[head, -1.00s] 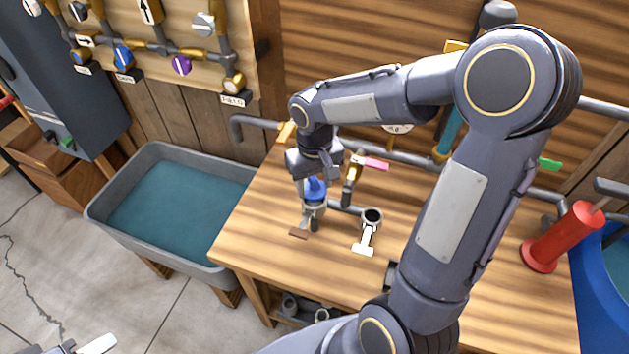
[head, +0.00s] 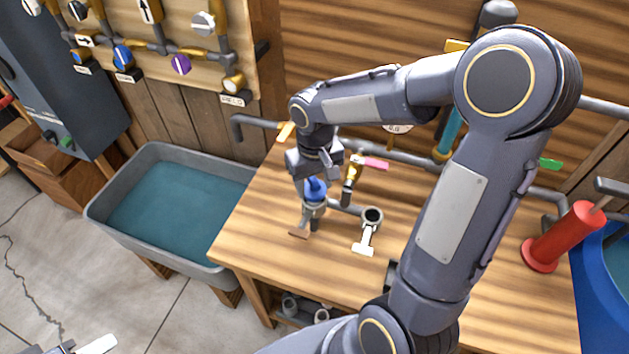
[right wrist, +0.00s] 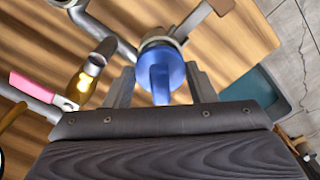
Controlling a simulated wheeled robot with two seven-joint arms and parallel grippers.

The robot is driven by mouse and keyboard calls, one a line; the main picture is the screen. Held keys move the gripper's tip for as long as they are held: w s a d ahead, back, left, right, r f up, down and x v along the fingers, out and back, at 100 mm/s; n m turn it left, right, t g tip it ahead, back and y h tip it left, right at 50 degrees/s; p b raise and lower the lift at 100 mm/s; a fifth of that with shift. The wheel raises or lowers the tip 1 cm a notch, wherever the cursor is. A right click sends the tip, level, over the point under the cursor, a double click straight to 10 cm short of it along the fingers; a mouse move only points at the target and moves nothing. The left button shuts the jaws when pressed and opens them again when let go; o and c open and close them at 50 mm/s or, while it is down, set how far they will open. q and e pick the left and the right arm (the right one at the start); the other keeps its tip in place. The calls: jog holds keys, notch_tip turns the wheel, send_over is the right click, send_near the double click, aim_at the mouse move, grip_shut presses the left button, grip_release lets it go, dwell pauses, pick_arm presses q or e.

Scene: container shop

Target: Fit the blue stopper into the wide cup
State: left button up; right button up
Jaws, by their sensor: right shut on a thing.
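The blue stopper (head: 315,188) is between the fingers of my right gripper (head: 312,184), which is shut on it. It also shows in the right wrist view (right wrist: 160,75). Directly below it is a grey cup (head: 312,211) with a brown lever (head: 299,233). Its rim shows around the stopper in the right wrist view (right wrist: 157,41). I cannot tell how deep the stopper sits in it. A second cup (head: 372,216), with a cream lever, stands open to the right. Part of my left gripper (head: 90,346) shows at the bottom left edge; its jaws are unclear.
A pipe joins the two cups, and a brass valve with a pink handle (head: 375,164) stands close behind. A grey basin (head: 103,216) of teal liquid is left of the wooden table (head: 255,235). A red cylinder (head: 562,238) stands at the right.

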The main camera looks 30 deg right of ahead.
jog(key=shift+f+b, duration=1.05)
jog(key=shift+f, duration=0.25)
dwell(0.7)
jog(key=o, duration=1.1)
jog(key=shift+c, duration=0.2)
notch_tip(320, 180, up, 8)
jog(key=shift+f, duration=0.1)
